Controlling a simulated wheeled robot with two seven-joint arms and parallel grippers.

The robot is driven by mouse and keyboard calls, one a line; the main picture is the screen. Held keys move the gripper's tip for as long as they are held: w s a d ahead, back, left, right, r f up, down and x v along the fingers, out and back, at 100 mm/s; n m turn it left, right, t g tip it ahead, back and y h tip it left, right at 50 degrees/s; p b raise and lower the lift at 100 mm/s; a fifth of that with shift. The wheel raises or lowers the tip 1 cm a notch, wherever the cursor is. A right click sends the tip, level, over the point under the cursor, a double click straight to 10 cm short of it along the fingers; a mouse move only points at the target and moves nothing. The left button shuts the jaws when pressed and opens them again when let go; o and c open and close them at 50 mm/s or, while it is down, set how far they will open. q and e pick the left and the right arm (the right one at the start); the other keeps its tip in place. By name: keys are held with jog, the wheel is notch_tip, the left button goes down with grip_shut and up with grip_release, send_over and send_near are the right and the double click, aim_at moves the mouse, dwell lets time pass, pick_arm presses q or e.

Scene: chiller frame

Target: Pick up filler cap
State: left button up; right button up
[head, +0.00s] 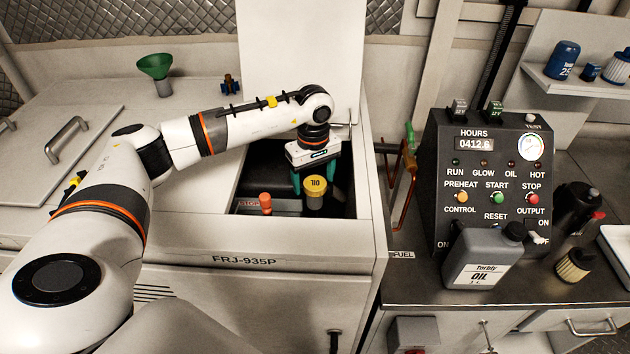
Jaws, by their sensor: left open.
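The filler cap (315,190), a yellow round cap with dark lettering on top, sits in the open bay of the white cabinet. My left gripper (316,179) points down into the bay, right over and just behind the cap. Its teal fingers are apart, one on the left and one on the right of the cap's far side. I cannot tell whether they touch it. My right gripper is not in view.
A raised lid (302,60) is behind. The control box (488,180) and grey oil jug (480,262) stand on the right-hand counter. A green funnel (155,68) is far left.

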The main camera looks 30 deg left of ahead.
pick_arm(q)
jog(key=c, duration=1)
jog(key=shift+r, duration=0.1)
